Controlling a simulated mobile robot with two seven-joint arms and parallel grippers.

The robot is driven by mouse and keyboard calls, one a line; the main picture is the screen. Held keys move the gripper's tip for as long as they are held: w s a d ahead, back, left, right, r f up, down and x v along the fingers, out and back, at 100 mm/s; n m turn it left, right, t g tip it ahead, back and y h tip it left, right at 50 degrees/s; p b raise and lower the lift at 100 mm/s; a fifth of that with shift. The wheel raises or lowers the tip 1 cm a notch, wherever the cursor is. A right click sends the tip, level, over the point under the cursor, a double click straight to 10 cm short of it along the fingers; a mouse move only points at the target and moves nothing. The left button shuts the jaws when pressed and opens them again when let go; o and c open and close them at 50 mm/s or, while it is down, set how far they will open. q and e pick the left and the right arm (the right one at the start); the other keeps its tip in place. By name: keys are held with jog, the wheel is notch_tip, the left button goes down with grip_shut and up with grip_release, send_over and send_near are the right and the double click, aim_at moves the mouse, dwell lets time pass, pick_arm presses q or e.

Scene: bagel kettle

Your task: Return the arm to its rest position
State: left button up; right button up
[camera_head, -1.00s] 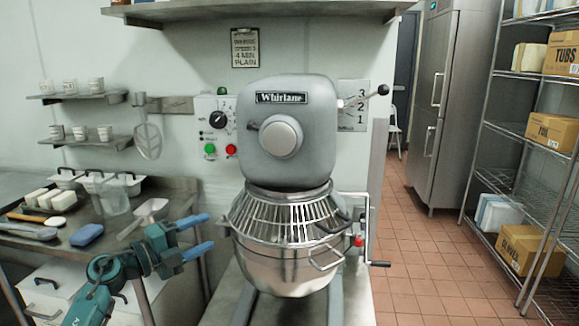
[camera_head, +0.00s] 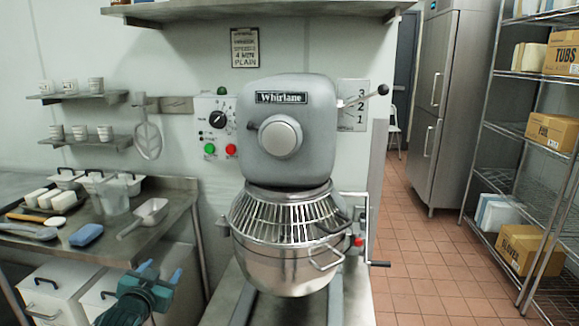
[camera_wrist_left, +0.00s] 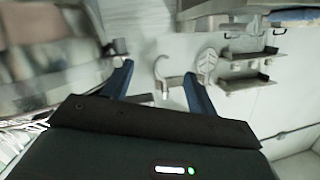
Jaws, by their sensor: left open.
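My left gripper (camera_head: 160,279) is at the lower left of the head view, low in front of the steel side table and left of the mixer. Its blue fingers are apart with nothing between them; they also show in the left wrist view (camera_wrist_left: 158,82). The grey Whirlane mixer (camera_head: 292,125) stands in the middle of the head view, with its wire guard and steel bowl (camera_head: 290,272) below. The gripper is apart from the mixer and the bowl. My right gripper is not in view.
The steel side table (camera_head: 175,200) holds a scoop (camera_head: 150,212), a clear jug (camera_head: 113,196), a blue sponge (camera_head: 86,235) and white tubs. White bins (camera_head: 60,288) stand under it. A wire rack (camera_head: 510,180) with boxes is at the right. The tiled floor (camera_head: 420,265) between is clear.

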pick_arm(q)
jog(key=s+d+f+g+h, duration=0.1)
jog(key=s+d+f+g, duration=0.1)
jog(key=s+d+f, duration=0.45)
jog(key=s+d+f+g+h, duration=0.15)
jog(key=s+d+f, duration=0.25)
jog(key=s+f, duration=0.5)
jog(key=s+d+g, duration=0.1)
jog(key=s+d, duration=0.1)
jog(key=s, duration=0.7)
jog(key=s+d+f+h, duration=0.1)
jog(key=s+d, duration=0.2)
jog(key=s, duration=0.6)
jog(key=shift+s+d+f+g, duration=0.2)
jog(key=shift+s+d+g, duration=0.05)
jog(key=shift+d+g, duration=0.1)
jog(key=shift+h, duration=0.25)
jog(key=shift+c, duration=0.5)
